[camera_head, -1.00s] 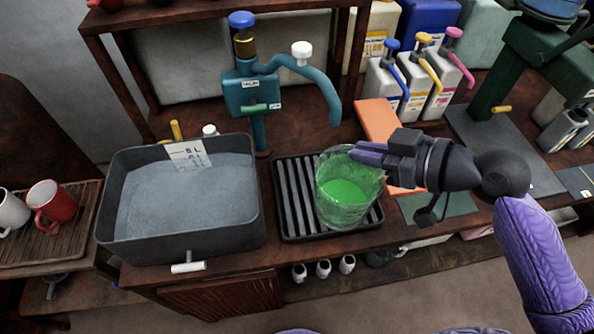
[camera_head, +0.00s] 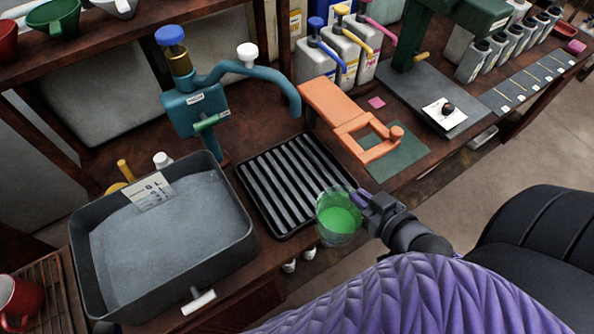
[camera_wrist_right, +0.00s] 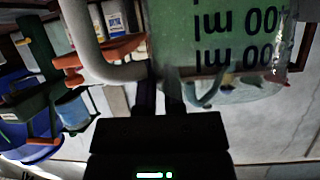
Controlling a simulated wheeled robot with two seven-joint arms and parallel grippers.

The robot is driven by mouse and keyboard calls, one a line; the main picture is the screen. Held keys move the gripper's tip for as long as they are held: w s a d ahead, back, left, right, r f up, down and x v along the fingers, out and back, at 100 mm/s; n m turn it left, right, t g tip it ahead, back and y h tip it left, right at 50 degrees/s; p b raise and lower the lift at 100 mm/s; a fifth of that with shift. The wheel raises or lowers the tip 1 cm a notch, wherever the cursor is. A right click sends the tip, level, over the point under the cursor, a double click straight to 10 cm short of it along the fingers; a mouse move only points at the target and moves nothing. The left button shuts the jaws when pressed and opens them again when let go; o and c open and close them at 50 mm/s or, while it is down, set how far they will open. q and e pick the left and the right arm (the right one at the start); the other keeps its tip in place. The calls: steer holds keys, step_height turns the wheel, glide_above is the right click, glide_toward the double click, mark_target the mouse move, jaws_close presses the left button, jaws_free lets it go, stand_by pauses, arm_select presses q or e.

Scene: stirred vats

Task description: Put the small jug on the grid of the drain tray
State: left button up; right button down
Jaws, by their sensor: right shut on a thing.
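The small jug (camera_head: 338,217) is clear, with green liquid inside, and looks close to upright. My right gripper (camera_head: 366,205) is shut on it at its right side. In the right wrist view the jug (camera_wrist_right: 215,35) fills the top, with ml marks and a curved handle at the fingers (camera_wrist_right: 160,95). The drain tray (camera_head: 248,190) is black with a ribbed grid and holds nothing else. The jug overlaps the tray's front right corner in the head view; its base appears beyond the tray's edge. Its height is hard to judge. My left gripper is not in view.
A grey vat (camera_head: 250,240) stands left of the tray. A teal tap (camera_head: 195,108) with a curved spout rises behind. An orange stand (camera_head: 335,110) and a green mat (camera_head: 395,155) lie to the right. Pump bottles (camera_head: 345,50) stand at the back.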

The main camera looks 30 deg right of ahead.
steer(key=w+r+b+x, duration=0.1)
steer(key=r+b+x, duration=0.1)
steer(key=x, duration=0.6)
steer(key=r+b+x, duration=0.1)
steer(key=b+x, duration=0.2)
steer(key=x, duration=0.6)
steer(key=shift+w+r+b, duration=0.35)
steer(key=shift+w, duration=0.2)
steer(key=c, duration=0.7)
jaws_free()
